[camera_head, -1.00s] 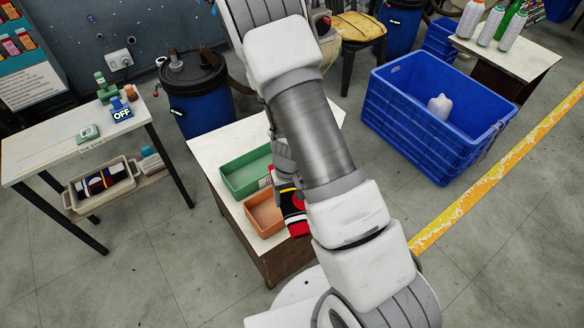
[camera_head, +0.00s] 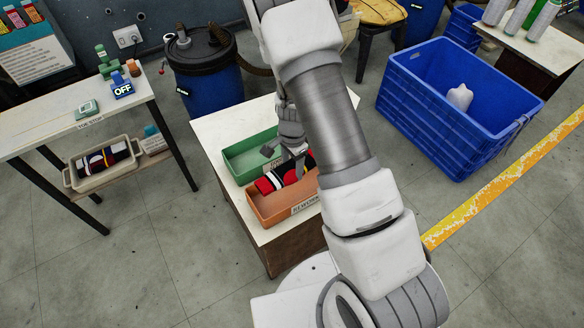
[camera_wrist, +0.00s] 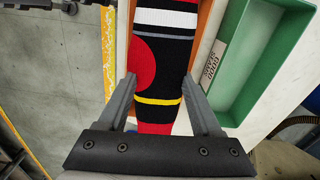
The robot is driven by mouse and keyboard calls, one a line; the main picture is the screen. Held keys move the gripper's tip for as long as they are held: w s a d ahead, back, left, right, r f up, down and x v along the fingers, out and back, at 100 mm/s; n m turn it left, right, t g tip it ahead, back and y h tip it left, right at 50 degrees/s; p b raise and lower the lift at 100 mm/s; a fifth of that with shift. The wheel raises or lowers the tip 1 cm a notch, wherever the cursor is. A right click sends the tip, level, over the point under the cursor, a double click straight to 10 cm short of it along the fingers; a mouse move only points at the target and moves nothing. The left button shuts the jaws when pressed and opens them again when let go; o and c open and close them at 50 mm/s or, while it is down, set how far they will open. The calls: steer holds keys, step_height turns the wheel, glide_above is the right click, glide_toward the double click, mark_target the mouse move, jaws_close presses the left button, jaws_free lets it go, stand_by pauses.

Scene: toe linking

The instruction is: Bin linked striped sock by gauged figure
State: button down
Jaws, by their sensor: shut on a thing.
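The striped sock (camera_head: 271,184) is black, red, white and yellow, with a large red patch. My gripper (camera_wrist: 160,84) is shut on it, one finger at each side, in the wrist view, where the sock (camera_wrist: 164,55) runs away from the fingers. In the head view it lies over the orange bin (camera_head: 264,213), whose walls show on both sides of it in the wrist view. Whether it touches the bin's floor is unclear. The green bin (camera_head: 236,157) is directly behind. The gauge (camera_head: 86,110) on the left table has a display too small to read.
Both bins stand on a white-topped table (camera_head: 215,126). A beige tub (camera_head: 75,179) with more striped socks sits on the left table's lower shelf. A blue drum (camera_head: 205,85) stands behind, and a large blue crate (camera_head: 425,115) at right. Open floor lies between.

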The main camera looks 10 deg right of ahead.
mark_target(292, 173)
steer(key=shift+w+f+m, duration=0.1)
steer(key=shift+w+m, duration=0.05)
steer(key=shift+m, duration=0.35)
steer(key=shift+f, duration=0.1)
step_height(292, 173, down, 11)
steer(key=b, duration=0.8)
steer(key=shift+b, duration=0.4)
jaws_free()
steer(key=shift+r, duration=0.2)
steer(key=shift+c, duration=0.3)
steer(key=shift+r+p, duration=2.75)
steer(key=shift+r, duration=0.65)
